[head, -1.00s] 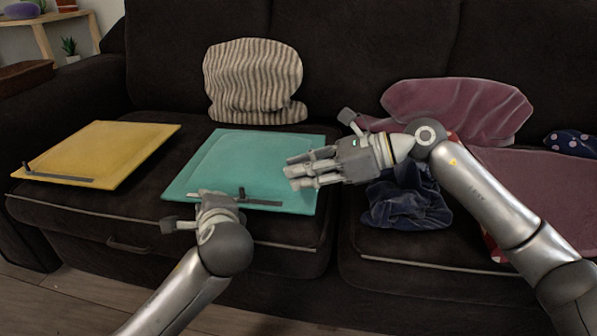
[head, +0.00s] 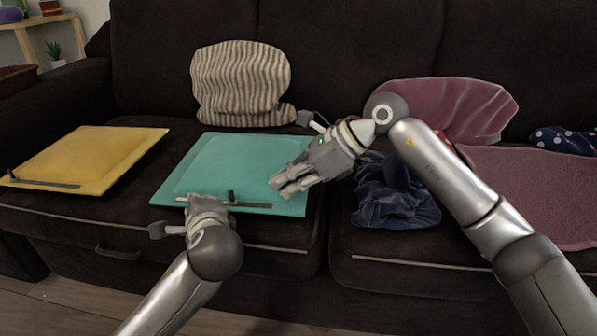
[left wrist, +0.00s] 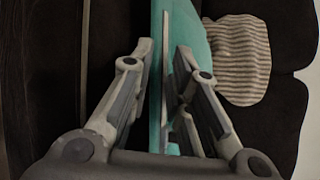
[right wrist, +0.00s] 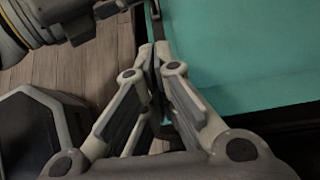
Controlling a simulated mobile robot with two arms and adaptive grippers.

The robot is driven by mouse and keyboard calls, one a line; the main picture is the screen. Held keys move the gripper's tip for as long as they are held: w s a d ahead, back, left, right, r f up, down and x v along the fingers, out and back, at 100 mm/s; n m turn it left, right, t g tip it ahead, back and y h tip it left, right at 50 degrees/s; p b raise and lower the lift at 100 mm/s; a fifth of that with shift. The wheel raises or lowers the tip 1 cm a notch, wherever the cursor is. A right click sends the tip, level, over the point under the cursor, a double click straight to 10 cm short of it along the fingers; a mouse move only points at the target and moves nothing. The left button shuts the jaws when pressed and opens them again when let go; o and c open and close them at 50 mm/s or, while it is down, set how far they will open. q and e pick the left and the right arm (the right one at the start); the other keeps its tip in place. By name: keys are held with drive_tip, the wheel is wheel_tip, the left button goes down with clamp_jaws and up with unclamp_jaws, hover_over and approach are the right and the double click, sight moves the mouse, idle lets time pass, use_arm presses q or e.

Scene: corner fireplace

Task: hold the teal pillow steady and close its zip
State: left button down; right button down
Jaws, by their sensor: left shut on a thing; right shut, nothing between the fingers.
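The teal pillow (head: 235,160) lies flat on the sofa seat; it also shows in the left wrist view (left wrist: 188,30) and the right wrist view (right wrist: 250,60). A dark zip strip (head: 252,206) runs along its front edge, with a small upright dark pull (head: 231,196). My left gripper (head: 205,202) is shut on the pillow's front edge, left of the pull. In the left wrist view the edge passes between its fingers. My right gripper (head: 280,187) is shut and empty, right of the pull; contact with the pillow cannot be told.
A yellow pillow (head: 90,155) with a similar strip lies to the left. A striped pillow (head: 240,85) rests against the sofa back. Crumpled navy cloth (head: 395,195) lies right of the teal pillow, near mauve pillows (head: 450,105). Dark seat shows between yellow and teal.

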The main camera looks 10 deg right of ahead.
sight(230, 190)
use_arm(q)
drive_tip(key=shift+f, duration=0.15)
use_arm(e)
drive_tip(key=x, duration=0.4)
drive_tip(key=shift+w+a+r, duration=0.1)
drive_tip(key=shift+w+a, duration=0.05)
drive_tip(key=shift+a, duration=0.45)
drive_tip(key=shift+w+a, duration=0.15)
drive_tip(key=shift+a, duration=0.45)
drive_tip(key=shift+w+a, duration=0.2)
drive_tip(key=shift+a, duration=0.5)
drive_tip(key=a, duration=0.2)
drive_tip(key=w+a, duration=0.1)
drive_tip(key=a, duration=0.1)
use_arm(q)
drive_tip(key=shift+d, duration=0.15)
use_arm(e)
drive_tip(key=shift+a, duration=0.15)
